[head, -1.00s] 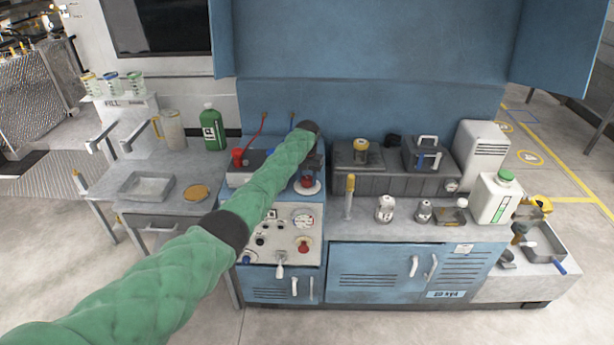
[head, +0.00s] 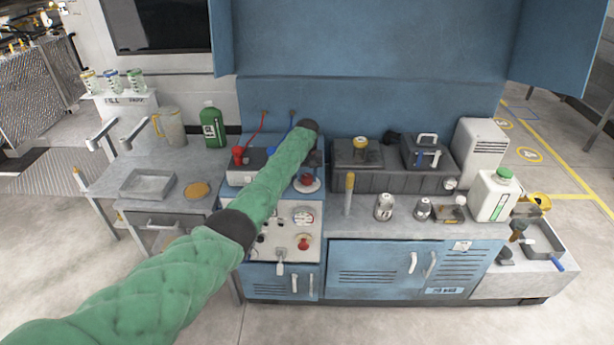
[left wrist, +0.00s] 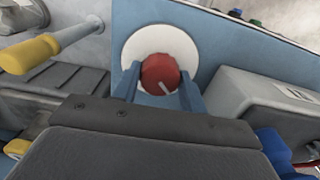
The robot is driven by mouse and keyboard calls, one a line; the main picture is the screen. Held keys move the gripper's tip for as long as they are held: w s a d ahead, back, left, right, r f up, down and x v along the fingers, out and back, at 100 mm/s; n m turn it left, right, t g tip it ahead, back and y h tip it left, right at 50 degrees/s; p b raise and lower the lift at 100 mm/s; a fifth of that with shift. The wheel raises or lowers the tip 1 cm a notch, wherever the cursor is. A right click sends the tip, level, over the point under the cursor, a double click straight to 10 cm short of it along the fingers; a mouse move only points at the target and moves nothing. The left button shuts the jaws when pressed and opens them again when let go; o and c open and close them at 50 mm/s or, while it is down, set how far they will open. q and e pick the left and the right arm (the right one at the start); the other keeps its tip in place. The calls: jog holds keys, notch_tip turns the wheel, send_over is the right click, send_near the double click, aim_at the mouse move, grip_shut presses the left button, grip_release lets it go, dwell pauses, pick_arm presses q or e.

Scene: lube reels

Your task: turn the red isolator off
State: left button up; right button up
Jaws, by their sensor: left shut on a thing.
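The red isolator is a round red knob (left wrist: 160,74) on a white disc (left wrist: 188,44) in the left wrist view, with a pale line on its face. In the head view the knob (head: 306,180) shows on its white disc, at the right of the blue cabinet top. My left gripper (left wrist: 160,84) has its two blue fingers on either side of the knob and is shut on it. In the head view the left gripper (head: 309,165) is partly hidden behind its own green arm. My right gripper is not in view.
Below is a front panel with a gauge (head: 303,216), another red knob (head: 303,241) and a white lever (head: 280,256). A red lever (head: 257,131) and a blue lever (head: 292,120) stand behind. A yellow-handled tool (head: 349,192) is close on the right.

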aim_at(307, 176)
pick_arm(q)
jog(key=shift+w+r, duration=0.1)
jog(key=shift+r, duration=0.05)
jog(key=o, duration=0.7)
jog(key=shift+o, duration=1.4)
jog(key=shift+r+b, duration=0.3)
jog(key=shift+r, duration=0.05)
notch_tip(307, 176, up, 2)
jog(key=shift+r+b, duration=0.2)
jog(key=shift+b, duration=0.35)
notch_tip(307, 176, up, 3)
jog(key=shift+r+b, duration=0.2)
jog(key=shift+b, duration=0.4)
jog(key=shift+r, duration=0.55)
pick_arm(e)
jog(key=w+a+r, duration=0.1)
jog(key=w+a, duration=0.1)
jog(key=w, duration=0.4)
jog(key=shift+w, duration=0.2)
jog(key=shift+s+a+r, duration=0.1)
